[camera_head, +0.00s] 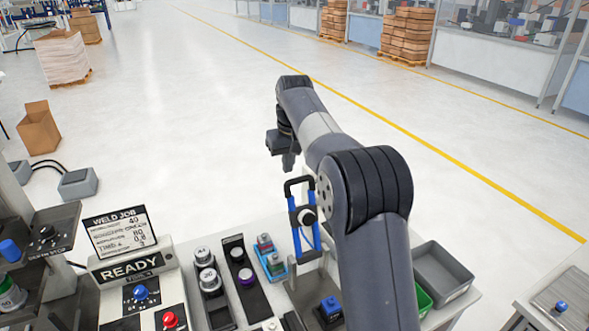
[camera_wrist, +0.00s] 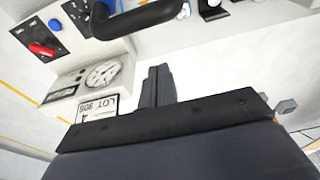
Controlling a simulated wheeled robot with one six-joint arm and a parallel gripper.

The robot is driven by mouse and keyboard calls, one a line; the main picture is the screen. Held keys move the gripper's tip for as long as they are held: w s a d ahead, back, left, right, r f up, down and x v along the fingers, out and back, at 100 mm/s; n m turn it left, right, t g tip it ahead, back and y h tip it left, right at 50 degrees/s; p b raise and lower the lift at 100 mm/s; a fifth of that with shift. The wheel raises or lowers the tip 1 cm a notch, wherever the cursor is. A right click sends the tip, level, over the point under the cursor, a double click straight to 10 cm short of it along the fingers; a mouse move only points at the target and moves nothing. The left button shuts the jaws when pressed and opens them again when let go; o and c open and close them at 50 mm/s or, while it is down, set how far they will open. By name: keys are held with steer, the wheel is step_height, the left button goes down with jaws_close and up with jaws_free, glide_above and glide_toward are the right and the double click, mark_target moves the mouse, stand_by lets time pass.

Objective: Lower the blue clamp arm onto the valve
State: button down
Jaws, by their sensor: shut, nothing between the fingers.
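The blue clamp arm (camera_head: 316,236) stands raised on the workbench, with two blue bars and a black looped handle (camera_head: 297,184) at its top. A round black and white part (camera_head: 306,216) sits between the bars; I cannot tell whether it belongs to the clamp. My gripper (camera_head: 289,162) is above and slightly left of the handle in the head view, shut and empty. In the wrist view the black handle (camera_wrist: 135,18) crosses the top, apart from my shut fingers (camera_wrist: 157,72). I cannot identify the valve with certainty; my arm hides part of the bench.
A READY panel (camera_head: 132,268) is farther left. A grey bin (camera_head: 441,271) lies right of my arm.

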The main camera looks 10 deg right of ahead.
steer(key=s, duration=0.2)
steer(key=s+d, duration=0.1)
steer(key=shift+s+d+r, duration=0.1)
steer(key=shift+s+r, duration=0.15)
steer(key=shift+s, duration=0.15)
steer(key=shift+s, duration=0.1)
